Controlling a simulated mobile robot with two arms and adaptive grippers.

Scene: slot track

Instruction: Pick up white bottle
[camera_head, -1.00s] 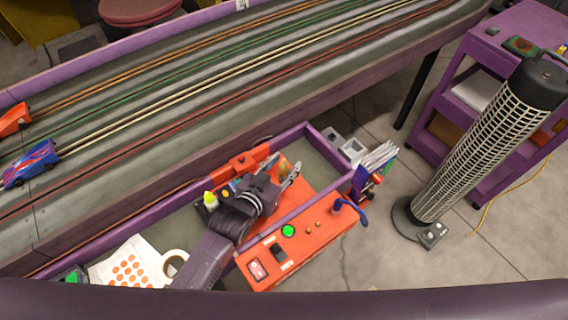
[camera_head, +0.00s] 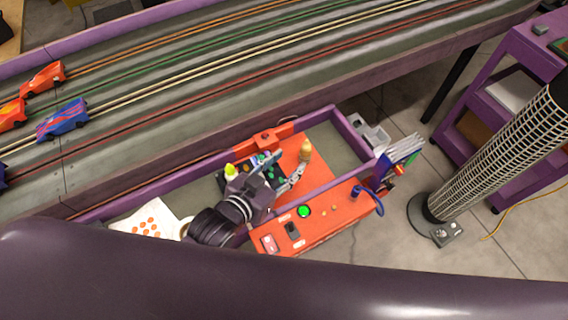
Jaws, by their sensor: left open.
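A small bottle with a yellow-green top and a pale body (camera_head: 231,172) stands in the purple-edged tray (camera_head: 348,133), left of my left gripper. I cannot tell for sure which is the white bottle. My left gripper (camera_head: 287,164) is open, with one silver finger close to the cream object; I see nothing held. The gripper body and wrist hide part of the tray. My right gripper is not in view.
An orange control box (camera_head: 325,218) with a green button is at the tray's front. Markers and booklets (camera_head: 402,150) stand at the right end. The slot track with toy cars (camera_head: 62,119) runs behind.

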